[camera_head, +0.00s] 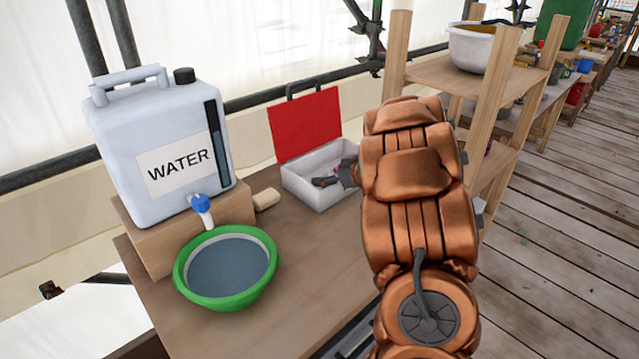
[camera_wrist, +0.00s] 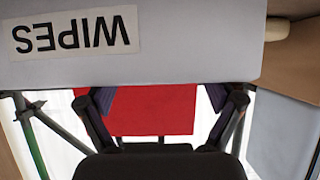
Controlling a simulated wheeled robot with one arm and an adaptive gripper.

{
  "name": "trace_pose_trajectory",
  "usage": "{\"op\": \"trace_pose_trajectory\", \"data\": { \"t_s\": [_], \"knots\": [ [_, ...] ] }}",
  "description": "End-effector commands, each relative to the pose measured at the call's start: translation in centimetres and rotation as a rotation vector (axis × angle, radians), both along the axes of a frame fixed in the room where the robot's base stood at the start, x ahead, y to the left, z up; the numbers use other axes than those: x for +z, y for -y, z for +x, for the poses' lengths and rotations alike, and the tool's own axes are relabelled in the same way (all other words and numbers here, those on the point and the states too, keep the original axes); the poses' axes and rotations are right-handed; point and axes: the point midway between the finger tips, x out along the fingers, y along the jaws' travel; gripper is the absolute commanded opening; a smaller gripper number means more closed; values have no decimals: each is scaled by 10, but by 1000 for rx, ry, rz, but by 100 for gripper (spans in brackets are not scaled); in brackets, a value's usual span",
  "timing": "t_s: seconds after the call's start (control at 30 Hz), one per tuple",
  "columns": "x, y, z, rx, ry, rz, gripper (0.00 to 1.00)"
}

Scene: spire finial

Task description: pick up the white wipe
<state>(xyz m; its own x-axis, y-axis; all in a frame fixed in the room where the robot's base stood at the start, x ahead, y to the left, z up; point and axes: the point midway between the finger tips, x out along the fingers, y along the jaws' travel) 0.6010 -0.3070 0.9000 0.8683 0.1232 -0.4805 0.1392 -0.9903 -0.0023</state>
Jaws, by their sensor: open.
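The white box (camera_head: 316,196) stands on the wooden table, with its red lid (camera_head: 305,123) raised at the back. In the wrist view the side of the box (camera_wrist: 190,60) shows a label reading WIPES upside down, and the red lid (camera_wrist: 150,110) shows between my fingers. My gripper (camera_head: 334,179) is at the open top of the box, its dark fingers over or inside it. In the wrist view my gripper (camera_wrist: 160,98) has its fingers wide apart with nothing seen held. I cannot make out the white wipe; the box walls and my arm hide much of the inside.
Left of the box, a beige roll (camera_head: 266,199) lies beside a wooden block (camera_head: 150,250) bearing a WATER canister (camera_head: 140,125). A green-rimmed basin (camera_head: 190,292) of water stands in front. A wooden shelf (camera_head: 440,78) with a white bucket (camera_head: 468,52) stands right.

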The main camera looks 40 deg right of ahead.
Motion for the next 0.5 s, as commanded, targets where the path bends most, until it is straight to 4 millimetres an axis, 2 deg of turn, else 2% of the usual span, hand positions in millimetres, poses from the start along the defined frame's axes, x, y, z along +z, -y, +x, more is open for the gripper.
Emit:
{"op": "trace_pose_trajectory", "data": {
  "t_s": [0.2, 0.5],
  "knots": [
    [-11, -3, 25, 1, 2, -2, 92],
    [-14, -3, 29, 0, 2, -2, 92]
  ]
}}
